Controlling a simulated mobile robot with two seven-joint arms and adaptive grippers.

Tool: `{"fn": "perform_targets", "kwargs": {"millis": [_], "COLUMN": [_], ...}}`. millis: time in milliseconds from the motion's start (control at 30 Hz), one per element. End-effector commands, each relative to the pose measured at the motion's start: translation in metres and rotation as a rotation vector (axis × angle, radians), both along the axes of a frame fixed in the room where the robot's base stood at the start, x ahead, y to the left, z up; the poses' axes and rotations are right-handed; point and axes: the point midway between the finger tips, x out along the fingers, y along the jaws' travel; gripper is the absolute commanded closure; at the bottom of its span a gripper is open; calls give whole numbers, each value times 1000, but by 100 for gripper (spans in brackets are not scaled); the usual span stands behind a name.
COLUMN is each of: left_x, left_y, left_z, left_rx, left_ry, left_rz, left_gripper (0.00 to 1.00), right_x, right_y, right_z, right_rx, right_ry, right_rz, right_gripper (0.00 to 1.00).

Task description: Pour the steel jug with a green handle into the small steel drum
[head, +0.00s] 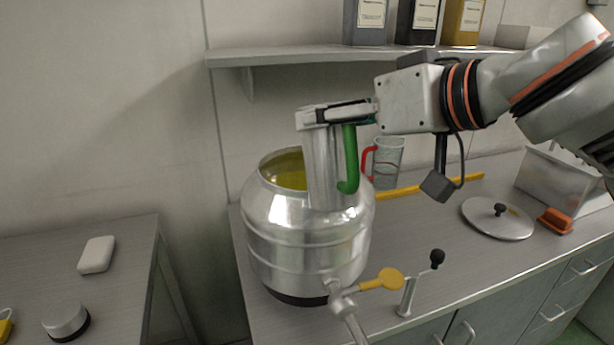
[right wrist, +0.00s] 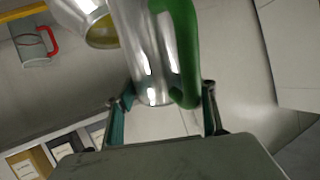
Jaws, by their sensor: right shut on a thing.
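The steel jug with a green handle (head: 321,170) is upright in the head view, its lower end in front of the mouth of the small steel drum (head: 300,238). My right gripper (head: 336,115) is shut on the jug near its top. In the right wrist view, the jug (right wrist: 145,55) stands between the fingers of my right gripper (right wrist: 163,100), with the green handle on the right. The drum (right wrist: 90,20) shows partly at the top left there. The drum is open and yellow-green liquid shows inside. The jug's contents are hidden. My left gripper is not in view.
A glass mug with a red handle (head: 388,162) stands behind the drum beside a yellow bar (head: 430,186). A round steel lid (head: 497,218) and an orange block (head: 556,220) lie right. The drum's yellow-levered tap (head: 380,281) points forward. A shelf (head: 290,54) with bottles hangs above.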

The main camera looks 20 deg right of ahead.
Motion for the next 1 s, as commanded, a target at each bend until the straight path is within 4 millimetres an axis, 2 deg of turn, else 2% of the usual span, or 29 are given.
{"fn": "perform_targets", "kwargs": {"millis": [33, 167, 333, 600, 733, 1000], "left_x": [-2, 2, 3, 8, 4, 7], "left_y": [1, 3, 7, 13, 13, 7], "left_z": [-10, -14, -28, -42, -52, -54], "left_rx": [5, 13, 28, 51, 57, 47], "left_ry": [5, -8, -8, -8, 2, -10], "left_rz": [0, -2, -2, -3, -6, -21], "left_gripper": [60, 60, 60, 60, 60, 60], "right_x": [1, -2, -3, -9, -11, -17], "right_y": [0, 1, 1, 0, 1, 1], "right_z": [-5, -5, -7, 3, 4, 13], "right_rx": [0, 0, -1, -3, -3, -5], "right_ry": [-8, -27, -48, -111, -134, -201], "right_rz": [0, 1, 1, 0, 1, 1], "right_gripper": [98, 98, 98, 98, 98, 98]}}
